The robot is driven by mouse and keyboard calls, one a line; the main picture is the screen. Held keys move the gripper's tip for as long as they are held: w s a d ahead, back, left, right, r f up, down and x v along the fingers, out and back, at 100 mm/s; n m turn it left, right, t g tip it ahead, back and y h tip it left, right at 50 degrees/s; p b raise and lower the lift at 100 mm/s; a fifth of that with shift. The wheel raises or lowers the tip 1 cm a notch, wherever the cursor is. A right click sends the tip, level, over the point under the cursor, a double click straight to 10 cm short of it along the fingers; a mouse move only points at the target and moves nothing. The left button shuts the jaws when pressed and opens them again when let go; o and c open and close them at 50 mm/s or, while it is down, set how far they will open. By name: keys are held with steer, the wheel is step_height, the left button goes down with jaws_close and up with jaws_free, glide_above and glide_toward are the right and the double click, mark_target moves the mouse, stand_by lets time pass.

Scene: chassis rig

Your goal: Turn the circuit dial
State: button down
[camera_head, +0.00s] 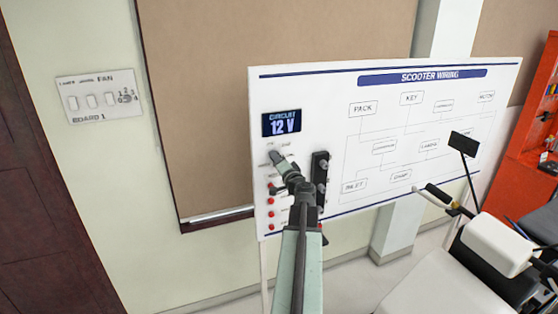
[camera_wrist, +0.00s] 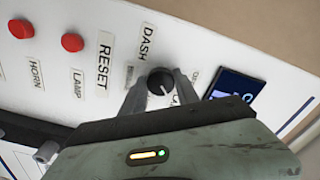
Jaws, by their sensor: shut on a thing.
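The circuit dial (camera_wrist: 160,82) is a round black knob with a white pointer mark on the white wiring board. In the wrist view my gripper (camera_wrist: 158,85) has one grey finger on each side of it and is shut on it. In the head view my gripper (camera_head: 277,158) reaches the board just below the display, and the dial is hidden there behind the fingers. The display (camera_head: 283,123) reads "CIRCUIT 12 V". It also shows partly in the wrist view (camera_wrist: 235,87).
Red buttons (camera_head: 271,200) sit below the dial, labelled HORN and LAMP in the wrist view. A black strip with knobs (camera_head: 320,180) stands right of my arm. A scooter (camera_head: 470,260) stands at the right. A switch plate (camera_head: 100,98) is on the left wall.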

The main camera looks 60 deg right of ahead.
steer(key=shift+s+f, duration=0.1)
steer(key=c, duration=0.9)
jaws_free()
steer(key=shift+s, duration=0.1)
steer(key=v, duration=0.7)
steer(key=shift+s+a, duration=0.15)
steer(key=shift+a, duration=0.1)
